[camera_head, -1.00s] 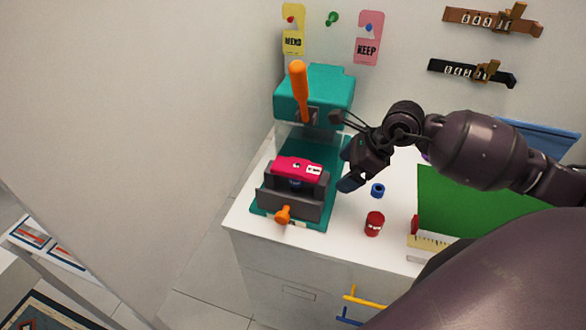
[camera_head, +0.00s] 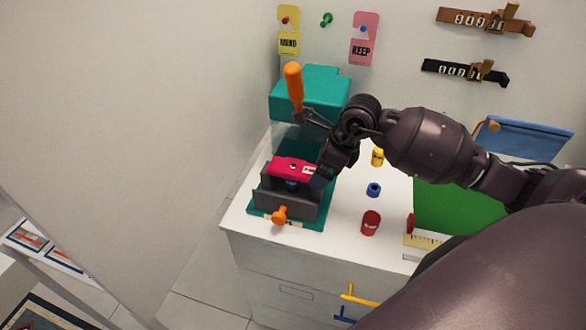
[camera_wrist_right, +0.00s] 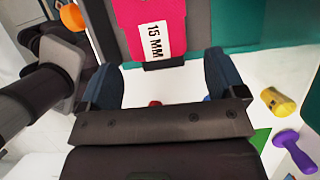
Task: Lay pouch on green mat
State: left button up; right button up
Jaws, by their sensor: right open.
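A blue flat item that looks like the pouch (camera_head: 530,138) lies at the back right, partly hidden behind my right arm. The green mat (camera_head: 450,208) lies on the white top in front of it, partly covered by my arm. My right gripper (camera_head: 322,178) is at the teal press, close beside the pink block (camera_head: 290,167) in the dark vise, well left of the mat.
The teal press (camera_head: 310,95) has an orange lever (camera_head: 293,85). Yellow (camera_head: 377,157), blue (camera_head: 374,189) and red (camera_head: 370,223) small pieces stand between press and mat. A ruler-like strip (camera_head: 425,240) lies at the mat's front left.

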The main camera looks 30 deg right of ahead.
aim_at(299, 168)
jog(key=w+a, duration=0.3)
jog(key=w, duration=0.1)
jog(key=shift+a+f+p, duration=0.25)
jog(key=shift+f+p, duration=0.05)
jog(key=shift+f, duration=0.25)
jog(key=c, duration=1.1)
jog(key=shift+w+r, duration=0.1)
jog(key=shift+r, duration=0.75)
notch_tip(299, 168, up, 2)
jog(key=shift+s+a+f+b, duration=0.1)
jog(key=shift+s+a+b, duration=0.15)
jog(key=shift+s, duration=2.75)
jog(key=shift+s+a+r+b, duration=0.1)
jog(key=shift+s+a+b, duration=0.1)
jog(key=shift+s, duration=2.8)
jog(key=shift+s+a+f+b, duration=0.1)
jog(key=shift+s+a+b, duration=0.15)
jog(key=shift+s, duration=2.75)
